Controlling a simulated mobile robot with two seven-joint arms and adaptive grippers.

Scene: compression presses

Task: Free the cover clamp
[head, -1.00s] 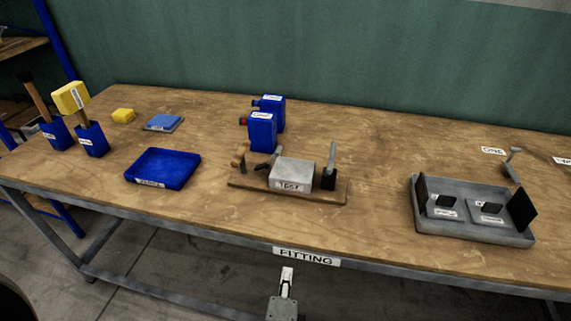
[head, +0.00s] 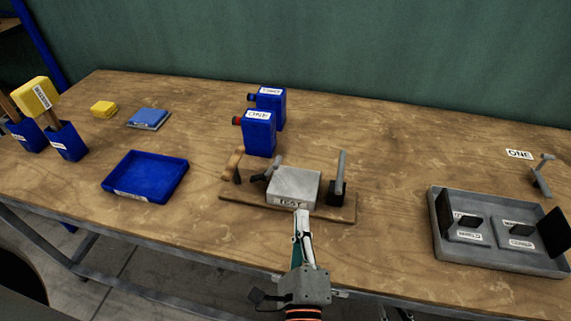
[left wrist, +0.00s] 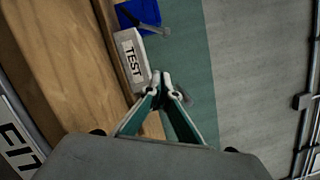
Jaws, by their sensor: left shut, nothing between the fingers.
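A grey block marked TEST (head: 294,186) sits on a wooden board (head: 262,209) near the table's front edge. Left of it on the board stand a brown-handled clamp (head: 235,164) and a dark lever piece (head: 268,170). At its right end a clamp with a grey upright handle (head: 341,172) rises from a dark base. I cannot tell which is the cover clamp. My left gripper (head: 302,214) is shut and empty, its tips just in front of the block. In the left wrist view the closed fingertips (left wrist: 161,79) show beside the TEST block (left wrist: 131,60). My right gripper is not seen.
Two blue bottles (head: 261,134) stand behind the board. A blue tray (head: 145,177) lies to the left, with mallet holders (head: 67,142) beyond. A grey tray (head: 505,256) with upright dark plates is at the right. The table between the board and grey tray is clear.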

